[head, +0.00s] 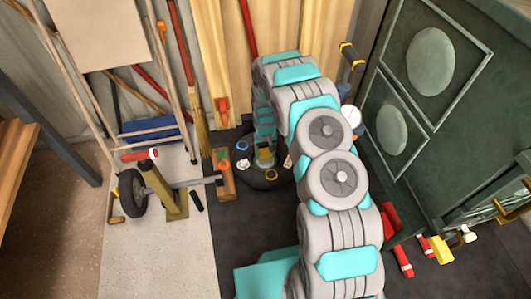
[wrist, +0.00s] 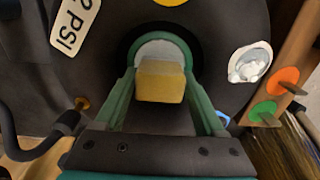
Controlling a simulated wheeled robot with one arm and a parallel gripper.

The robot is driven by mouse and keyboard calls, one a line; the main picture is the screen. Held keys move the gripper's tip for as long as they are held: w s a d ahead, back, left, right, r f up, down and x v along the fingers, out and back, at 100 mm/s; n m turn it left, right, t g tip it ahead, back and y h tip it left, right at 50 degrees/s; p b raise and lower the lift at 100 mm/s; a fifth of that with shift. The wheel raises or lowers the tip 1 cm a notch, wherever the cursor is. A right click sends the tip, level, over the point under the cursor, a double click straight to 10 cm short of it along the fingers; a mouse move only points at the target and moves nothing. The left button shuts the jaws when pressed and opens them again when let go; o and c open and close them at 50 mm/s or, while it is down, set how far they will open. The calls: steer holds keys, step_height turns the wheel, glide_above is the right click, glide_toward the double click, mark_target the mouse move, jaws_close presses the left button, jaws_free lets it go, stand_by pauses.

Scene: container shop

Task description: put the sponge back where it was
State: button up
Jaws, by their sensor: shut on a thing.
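The sponge (wrist: 160,84) is a small yellow block between the green fingers of my gripper (wrist: 160,92) in the wrist view. My gripper is shut on it. Behind the sponge is a dark round thing (wrist: 90,75) with a pale centre and a white label reading "PSI". In the head view my gripper (head: 265,150) points down over this dark round thing (head: 262,184), which lies on the floor. I cannot tell whether the sponge touches it.
A white crumpled item (wrist: 250,64) sits on the round thing's right side in the wrist view. A wooden board (head: 224,183) with orange and green discs stands left of it. A broom (head: 199,125) leans behind. A dark green cabinet (head: 400,165) stands at right.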

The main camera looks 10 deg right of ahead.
steer(key=shift+f, duration=0.1)
steer(key=o, duration=1.2)
steer(key=shift+c, duration=0.2)
step_height(320, 180, up, 12)
step_height(320, 180, up, 16)
glide_above(265, 152)
steer(key=s+d, duration=0.1)
steer(key=s, duration=0.8)
steer(key=s+r, duration=0.5)
steer(key=s, duration=0.6)
steer(key=s+r+g, duration=0.1)
steer(key=s+r, duration=0.5)
steer(key=s, duration=0.5)
steer(key=s+r, duration=0.5)
steer(key=s, duration=0.7)
steer(key=shift+a+r+g, duration=0.15)
steer(key=shift+a+g, duration=0.25)
